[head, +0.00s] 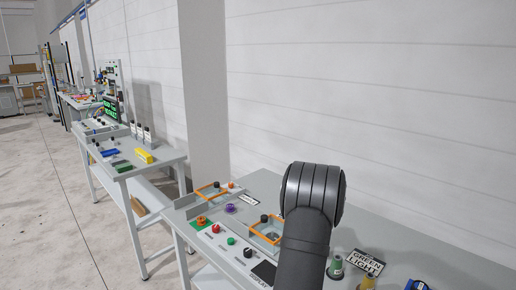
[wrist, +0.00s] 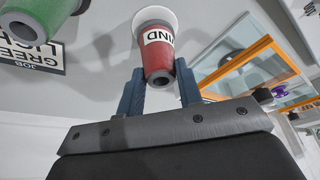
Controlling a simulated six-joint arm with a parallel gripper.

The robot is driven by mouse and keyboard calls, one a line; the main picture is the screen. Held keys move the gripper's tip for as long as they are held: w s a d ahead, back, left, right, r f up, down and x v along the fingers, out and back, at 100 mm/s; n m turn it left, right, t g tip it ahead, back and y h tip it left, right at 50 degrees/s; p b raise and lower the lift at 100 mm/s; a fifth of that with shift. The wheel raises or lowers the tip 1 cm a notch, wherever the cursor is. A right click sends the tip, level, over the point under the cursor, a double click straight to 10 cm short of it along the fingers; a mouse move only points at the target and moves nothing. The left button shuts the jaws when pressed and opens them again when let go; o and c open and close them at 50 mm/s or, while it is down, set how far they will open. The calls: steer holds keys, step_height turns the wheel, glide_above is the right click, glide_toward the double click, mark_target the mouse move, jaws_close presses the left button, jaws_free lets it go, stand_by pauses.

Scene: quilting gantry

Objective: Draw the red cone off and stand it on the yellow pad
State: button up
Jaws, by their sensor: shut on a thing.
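The red cone (wrist: 159,60) has a pale flange at its wide end and a white label with dark letters. It shows in the wrist view, upper middle, with its narrow hollow end toward my gripper. My gripper (wrist: 160,84) is shut on the red cone, one blue finger on each side. Whether the wide end touches the surface behind it, I cannot tell. In the head view my arm hides the gripper and the red cone. I cannot make out a yellow pad in either view.
A green cone (wrist: 40,14) is left of the red cone, near a job sign (wrist: 33,56). Orange frames (head: 212,190), buttons and a purple piece (head: 230,208) occupy the bench's left part.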

steer(key=shift+r, duration=2.4)
